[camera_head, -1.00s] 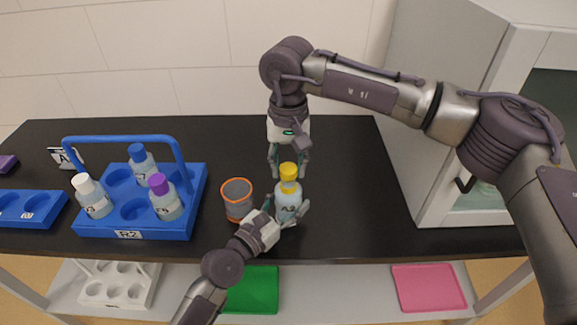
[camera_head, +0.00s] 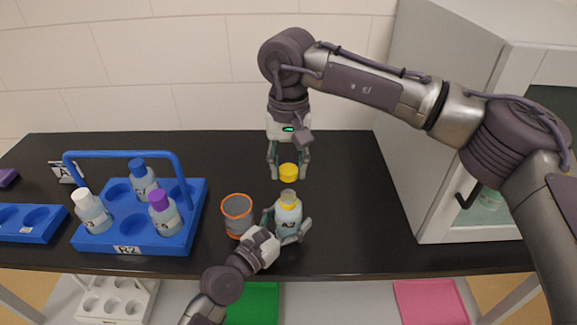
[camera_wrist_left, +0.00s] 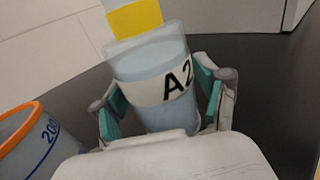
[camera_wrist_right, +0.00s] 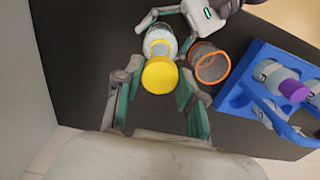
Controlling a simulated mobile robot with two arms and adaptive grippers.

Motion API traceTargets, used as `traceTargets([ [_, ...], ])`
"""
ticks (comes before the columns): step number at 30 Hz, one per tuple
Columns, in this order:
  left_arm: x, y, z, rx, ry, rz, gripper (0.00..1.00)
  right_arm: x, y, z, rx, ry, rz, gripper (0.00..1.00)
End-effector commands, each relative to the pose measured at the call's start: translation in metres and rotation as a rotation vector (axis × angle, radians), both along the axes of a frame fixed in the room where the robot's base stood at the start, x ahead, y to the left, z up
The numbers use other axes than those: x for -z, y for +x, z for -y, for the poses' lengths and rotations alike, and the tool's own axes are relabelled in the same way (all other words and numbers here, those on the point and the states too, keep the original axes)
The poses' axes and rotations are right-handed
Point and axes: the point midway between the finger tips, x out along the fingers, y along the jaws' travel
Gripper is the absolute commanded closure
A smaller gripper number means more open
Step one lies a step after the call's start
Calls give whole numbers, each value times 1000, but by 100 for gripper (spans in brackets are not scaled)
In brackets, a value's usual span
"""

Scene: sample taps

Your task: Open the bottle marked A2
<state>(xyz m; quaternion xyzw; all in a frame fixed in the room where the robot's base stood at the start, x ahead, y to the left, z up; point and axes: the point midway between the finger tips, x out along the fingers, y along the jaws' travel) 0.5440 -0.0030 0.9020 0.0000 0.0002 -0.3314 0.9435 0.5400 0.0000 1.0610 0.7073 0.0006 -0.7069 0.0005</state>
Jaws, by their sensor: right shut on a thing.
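The bottle marked A2 (camera_head: 288,217) stands upright on the black bench, its neck uncovered, with a yellow band below it. My left gripper (camera_head: 286,232) is shut around its body; the left wrist view shows a finger on each side of the bottle (camera_wrist_left: 165,90) and the A2 label. The yellow cap (camera_head: 288,172) is apart from the bottle, a little above its neck. My right gripper (camera_head: 288,170) is shut on the cap, which also shows between its fingers in the right wrist view (camera_wrist_right: 160,75).
An orange-rimmed beaker (camera_head: 237,213) stands just left of the bottle. A blue rack (camera_head: 100,238) marked R2 holds bottles with white, blue and purple caps. A grey-white cabinet (camera_head: 440,200) is at the right. The bench right of the bottle is clear.

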Motion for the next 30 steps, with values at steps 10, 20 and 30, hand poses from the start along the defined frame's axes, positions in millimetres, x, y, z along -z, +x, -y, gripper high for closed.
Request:
traceTargets([
  [10,0,0,0,0,0,0,12,0,0,0,0,0,0,100],
  [20,2,-34,-27,0,3,-3,12,0,0,0,0,0,0,100],
  [30,1,-84,-67,2,3,-1,12,0,0,0,0,0,0,100],
])
